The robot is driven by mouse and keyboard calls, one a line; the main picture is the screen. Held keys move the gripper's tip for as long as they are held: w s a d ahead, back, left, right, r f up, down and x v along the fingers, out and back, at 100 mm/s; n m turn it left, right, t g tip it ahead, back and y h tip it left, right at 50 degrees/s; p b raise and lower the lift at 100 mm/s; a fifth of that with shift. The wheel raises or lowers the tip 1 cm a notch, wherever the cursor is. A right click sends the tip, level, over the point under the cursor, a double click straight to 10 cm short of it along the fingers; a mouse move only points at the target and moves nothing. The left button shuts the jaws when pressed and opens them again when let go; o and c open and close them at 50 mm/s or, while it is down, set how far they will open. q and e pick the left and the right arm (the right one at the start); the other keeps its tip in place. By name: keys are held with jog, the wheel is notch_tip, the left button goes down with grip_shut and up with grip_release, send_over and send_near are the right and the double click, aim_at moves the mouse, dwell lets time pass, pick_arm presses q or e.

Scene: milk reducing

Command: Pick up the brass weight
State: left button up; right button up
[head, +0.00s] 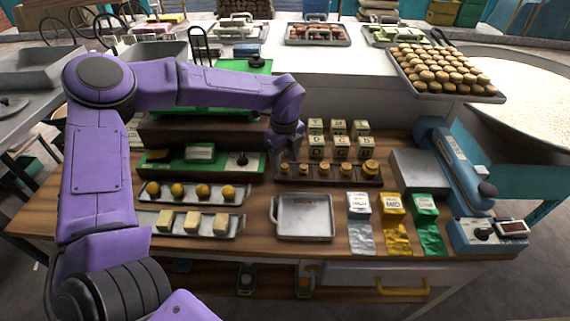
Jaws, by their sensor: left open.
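A row of several brass weights stands on a dark wooden rack (330,180), growing in size from left to right. The largest brass weight (370,167) is at the right end and the smallest (285,169) at the left end. My left gripper (275,158) points down above and beside the left end of the rack. It is open, and its fingers are small and dark, so I cannot tell whether they touch the smallest weight. My right gripper is out of view.
Lettered blocks (339,140) stand behind the rack. An empty metal tray (304,215) lies in front, with trays of yellow balls (190,192) and butter-like blocks (192,222) to its left. Colored packets (395,206) and a blue device (487,234) are right.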

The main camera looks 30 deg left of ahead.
pick_arm(q)
jog(key=shift+w+f, duration=0.1)
jog(key=shift+f, duration=0.7)
grip_shut()
jog(key=shift+r, duration=0.15)
